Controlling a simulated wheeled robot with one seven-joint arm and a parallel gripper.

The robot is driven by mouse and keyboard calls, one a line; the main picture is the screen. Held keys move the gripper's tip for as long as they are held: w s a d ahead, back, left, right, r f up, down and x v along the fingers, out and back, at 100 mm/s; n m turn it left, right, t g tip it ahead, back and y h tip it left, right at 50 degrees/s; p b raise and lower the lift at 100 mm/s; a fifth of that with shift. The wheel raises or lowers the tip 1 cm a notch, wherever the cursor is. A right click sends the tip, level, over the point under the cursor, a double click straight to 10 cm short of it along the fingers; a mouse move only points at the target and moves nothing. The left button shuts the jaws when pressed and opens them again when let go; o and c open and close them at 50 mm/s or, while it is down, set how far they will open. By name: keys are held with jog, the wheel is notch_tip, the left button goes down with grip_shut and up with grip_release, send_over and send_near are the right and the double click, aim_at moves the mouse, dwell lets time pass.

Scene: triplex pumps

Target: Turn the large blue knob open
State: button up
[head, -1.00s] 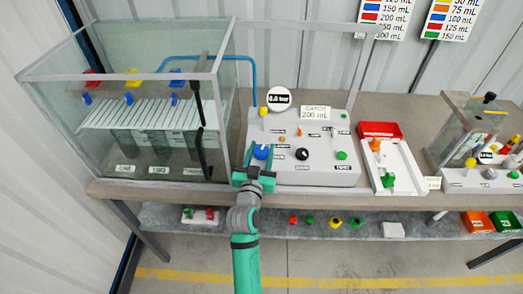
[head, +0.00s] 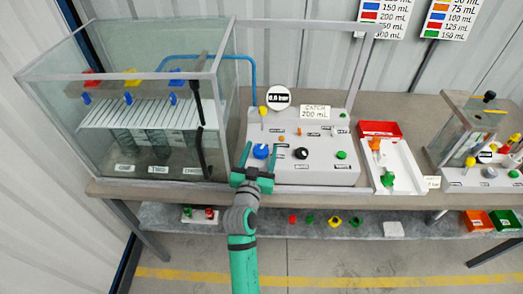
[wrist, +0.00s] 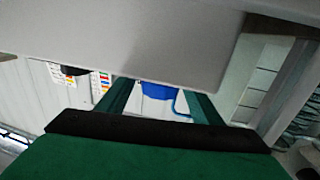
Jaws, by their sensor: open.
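The large blue knob (head: 261,151) sits at the left front of the sloped grey control panel (head: 325,175). It also shows in the wrist view (wrist: 157,91), between my two fingers and beyond them. My gripper (head: 258,161) is open, at the panel's front left edge, with one finger on each side of the knob in the head view. Nothing is held. I cannot tell whether either finger touches the knob.
A round gauge (head: 280,98) and a yellow-topped post (head: 263,111) rise behind the knob. A black knob (head: 302,153) is to its right. A glass tank (head: 120,135) stands close on the left. A red and white tray (head: 395,170) lies right of the panel.

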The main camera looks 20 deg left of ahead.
jog(key=s+d, duration=0.1)
jog(key=s, duration=0.9)
jog(key=shift+s+d, duration=0.1)
